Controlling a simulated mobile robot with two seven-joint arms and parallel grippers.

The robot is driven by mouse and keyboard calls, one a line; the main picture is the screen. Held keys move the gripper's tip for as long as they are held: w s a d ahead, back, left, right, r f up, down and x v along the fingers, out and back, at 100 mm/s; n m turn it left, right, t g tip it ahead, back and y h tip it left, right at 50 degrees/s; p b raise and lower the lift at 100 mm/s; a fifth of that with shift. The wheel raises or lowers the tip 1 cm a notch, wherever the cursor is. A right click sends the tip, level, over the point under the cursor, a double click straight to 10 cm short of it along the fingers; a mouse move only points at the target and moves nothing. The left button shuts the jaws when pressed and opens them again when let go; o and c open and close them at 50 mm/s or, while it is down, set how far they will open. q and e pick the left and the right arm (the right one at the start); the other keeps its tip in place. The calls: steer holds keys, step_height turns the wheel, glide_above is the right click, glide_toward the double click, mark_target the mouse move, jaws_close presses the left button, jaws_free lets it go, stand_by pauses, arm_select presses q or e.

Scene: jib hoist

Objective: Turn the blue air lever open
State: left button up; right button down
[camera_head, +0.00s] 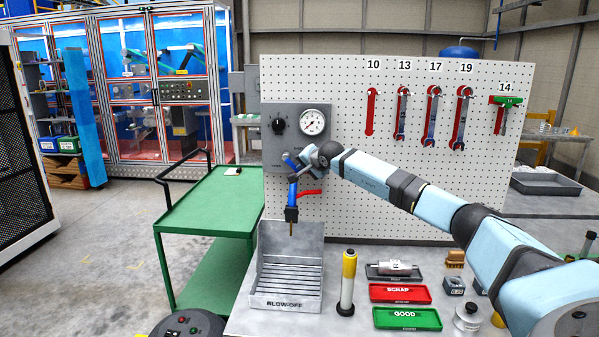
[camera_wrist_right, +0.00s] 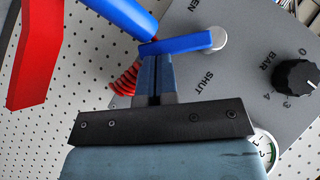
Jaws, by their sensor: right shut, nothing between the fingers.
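The blue air lever (camera_wrist_right: 185,43) is on the grey air panel (camera_wrist_right: 240,75), its round pivot at its right end in the right wrist view. Its free end points left in that view, between the words OPEN and SHUT. It also shows small in the head view (camera_head: 289,160). My right gripper (camera_wrist_right: 153,52) is shut and empty. Its fingertips are at the lever's free end, on the SHUT-word side; I cannot tell if they touch. In the head view my right gripper (camera_head: 302,165) is in front of the panel's lower part. My left gripper is not in view.
A blue air gun (camera_head: 292,190) with a red trigger hangs below the panel, over the blow-off tray (camera_head: 287,302). A black knob (camera_head: 279,125) and a gauge (camera_head: 313,122) are above. A green cart (camera_head: 210,200) stands left. Wrenches hang on the pegboard (camera_head: 350,200).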

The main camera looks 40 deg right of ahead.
steer(key=f, duration=0.1)
steer(key=f+b, duration=0.1)
steer(key=w+b, duration=0.1)
steer(key=shift+a+f, duration=0.35)
steer(key=shift+f, duration=0.05)
steer(key=shift+w+a+f, duration=0.1)
steer(key=shift+w, duration=0.1)
stand_by(0.5)
steer(key=shift+s, duration=0.1)
